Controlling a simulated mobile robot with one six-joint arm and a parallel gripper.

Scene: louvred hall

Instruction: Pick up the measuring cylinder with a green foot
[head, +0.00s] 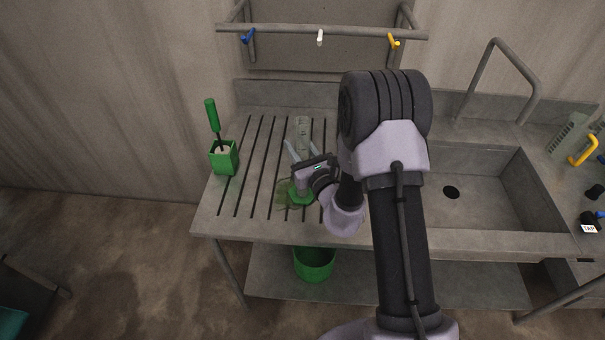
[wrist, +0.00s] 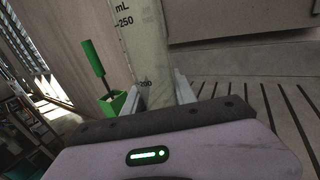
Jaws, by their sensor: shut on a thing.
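The measuring cylinder (head: 303,129) is clear and stands upright over the ribbed draining board (head: 226,199). Its green foot (head: 299,194) shows partly below my gripper (head: 304,150). My gripper is shut on the cylinder, with one pale finger on each side of it. In the wrist view the clear wall with "mL" and "250" marks (wrist: 143,38) rises between the two fingers (wrist: 161,86). The foot is out of sight in the wrist view. I cannot tell whether the foot touches the board.
A green holder with a green-handled brush (head: 223,157) stands on the board's left, also in the wrist view (wrist: 110,103). A sink (head: 475,190) lies right of my arm. A green bucket (head: 314,265) sits below.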

